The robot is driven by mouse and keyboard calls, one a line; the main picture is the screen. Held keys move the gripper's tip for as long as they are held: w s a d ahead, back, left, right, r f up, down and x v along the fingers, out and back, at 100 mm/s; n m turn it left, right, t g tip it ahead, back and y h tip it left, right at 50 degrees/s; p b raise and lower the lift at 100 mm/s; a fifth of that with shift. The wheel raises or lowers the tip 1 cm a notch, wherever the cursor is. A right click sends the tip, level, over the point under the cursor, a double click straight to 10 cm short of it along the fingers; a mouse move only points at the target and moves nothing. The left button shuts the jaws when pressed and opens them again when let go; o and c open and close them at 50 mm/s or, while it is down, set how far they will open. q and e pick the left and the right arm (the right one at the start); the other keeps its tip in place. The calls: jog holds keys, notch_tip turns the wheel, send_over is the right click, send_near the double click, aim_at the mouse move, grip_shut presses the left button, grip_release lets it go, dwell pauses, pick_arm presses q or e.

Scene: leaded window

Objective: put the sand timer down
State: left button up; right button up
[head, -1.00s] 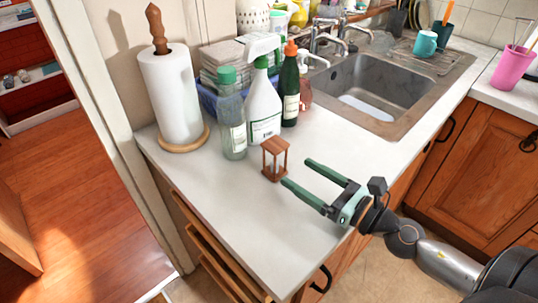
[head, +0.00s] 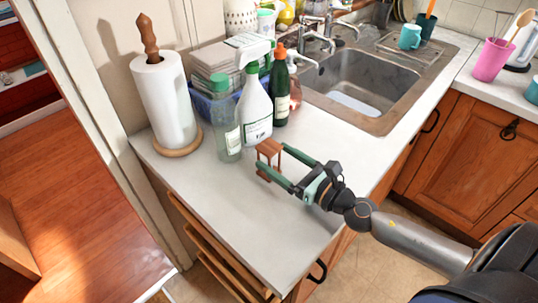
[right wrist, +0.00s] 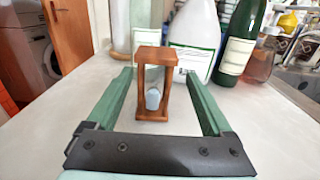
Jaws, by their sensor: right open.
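The sand timer (head: 268,153) has a brown wooden frame and stands upright on the white counter, in front of the bottles. In the right wrist view the sand timer (right wrist: 154,84) shows a glass with pale blue sand at the bottom. My right gripper (head: 271,161) is open, with its green fingers on either side of the timer. In the right wrist view the gripper's fingers (right wrist: 160,85) show gaps to both sides of the frame. My left gripper is not in view.
A clear bottle (head: 228,130), a white spray bottle (head: 256,108) and a dark green bottle (head: 280,95) stand close behind the timer. A paper towel roll (head: 165,105) stands left. The sink (head: 365,80) is behind right. The front counter (head: 235,210) is clear.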

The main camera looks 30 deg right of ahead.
aim_at(259, 151)
jog(key=shift+a+p+x, duration=0.15)
jog(key=shift+p+x, duration=0.25)
jog(key=shift+x, duration=0.75)
jog(key=shift+a+p+x, duration=0.15)
jog(key=shift+p+x, duration=0.25)
jog(key=shift+x, duration=0.8)
jog(key=shift+w+a+f, duration=0.15)
jog(key=shift+w+f, duration=0.15)
jog(key=shift+c, duration=0.2)
grip_shut()
